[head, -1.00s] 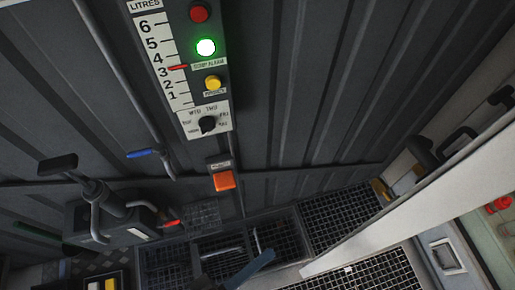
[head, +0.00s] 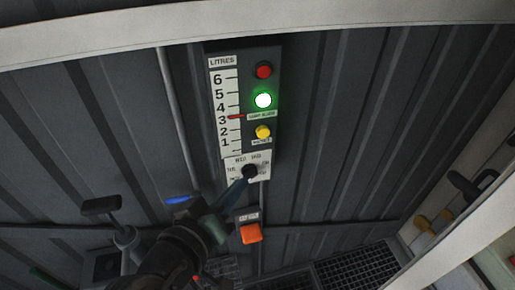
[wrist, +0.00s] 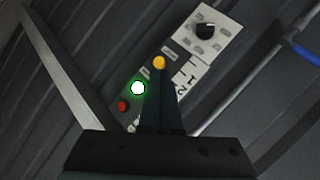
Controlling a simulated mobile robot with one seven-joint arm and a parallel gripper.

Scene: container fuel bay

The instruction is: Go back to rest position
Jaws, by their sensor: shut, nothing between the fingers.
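My gripper (head: 238,188) is shut and empty. In the head view its blue fingers point up toward the black dial (head: 250,171) at the foot of the gauge panel (head: 275,103), overlapping the dial's lower left; I cannot tell whether they touch. In the wrist view my shut fingers (wrist: 160,78) stand in front of the panel, with the dial (wrist: 206,31) clear beyond them to the upper right. The green lamp (head: 263,100) is lit, between a red button (head: 264,70) and a yellow one (head: 263,132). The red marker (head: 236,117) is near 3 on the litres scale.
An orange switch (head: 251,233) sits below the dial. A blue-handled pipe (head: 178,200) and a black T-handle (head: 101,206) are to the left. Pale beams cross the top (head: 130,35) and lower right (head: 455,240). Grating (head: 357,268) lies below.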

